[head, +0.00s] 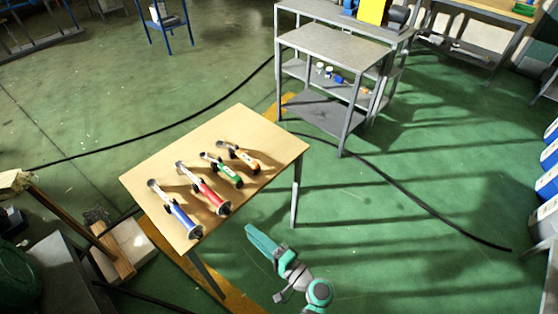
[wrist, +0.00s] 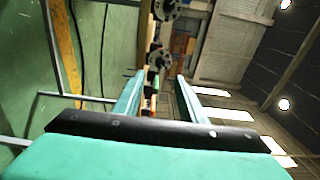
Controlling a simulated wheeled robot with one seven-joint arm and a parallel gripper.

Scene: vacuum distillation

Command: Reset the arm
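My gripper (head: 262,242), teal, is at the lower middle of the head view, just off the front right edge of the wooden table. In the wrist view its two teal fingers (wrist: 159,82) stand apart with a gap between them. The gripper is open, and I see nothing held in it. Parts with dark round flanges and green and orange bodies show beyond the fingertips, apart from them. My arm (head: 318,291) runs out of the bottom of the head view.
The wooden table (head: 262,125) carries a blue part (head: 180,217), a red part (head: 207,191), a green part (head: 226,171) and an orange part (head: 244,157) in a row. A grey shelf rack (head: 335,45) stands behind. Black cables (head: 420,205) cross the otherwise open green floor at right.

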